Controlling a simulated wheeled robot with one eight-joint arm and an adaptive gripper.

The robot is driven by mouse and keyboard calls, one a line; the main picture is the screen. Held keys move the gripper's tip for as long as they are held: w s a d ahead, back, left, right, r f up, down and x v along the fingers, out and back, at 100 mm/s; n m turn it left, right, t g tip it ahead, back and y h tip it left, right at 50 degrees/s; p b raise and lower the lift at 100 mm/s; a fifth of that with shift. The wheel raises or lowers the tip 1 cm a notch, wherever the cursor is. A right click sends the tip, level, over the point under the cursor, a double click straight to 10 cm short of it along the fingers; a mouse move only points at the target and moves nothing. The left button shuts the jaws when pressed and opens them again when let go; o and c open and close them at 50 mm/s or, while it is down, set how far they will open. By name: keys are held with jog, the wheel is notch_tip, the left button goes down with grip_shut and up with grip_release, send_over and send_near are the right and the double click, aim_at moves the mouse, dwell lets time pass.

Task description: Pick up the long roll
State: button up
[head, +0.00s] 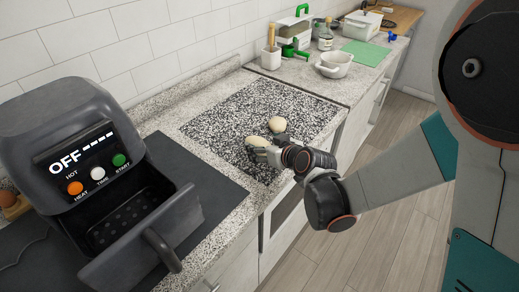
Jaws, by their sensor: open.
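The long roll (256,141) is a pale, elongated bread roll on the speckled dark panel (215,130) set in the counter. A rounder pale roll (278,125) lies just behind it to the right. My gripper (259,150) is open at the near side of the long roll, reaching in from the right. Its fingers overlap the roll's lower edge in the picture; I cannot tell whether they touch it. The fingers and wrist hide part of the panel and the roll's near side.
A dark air fryer (70,135) with its drawer (140,220) pulled open stands at the left. A white pot (334,65), a green board (365,53) and a utensil holder (271,60) stand farther back. The panel left of the rolls is clear.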

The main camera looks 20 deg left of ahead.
jog(key=shift+x, duration=1.2)
jog(key=shift+s, duration=0.1)
jog(key=c, duration=1.2)
jog(key=shift+r, duration=0.15)
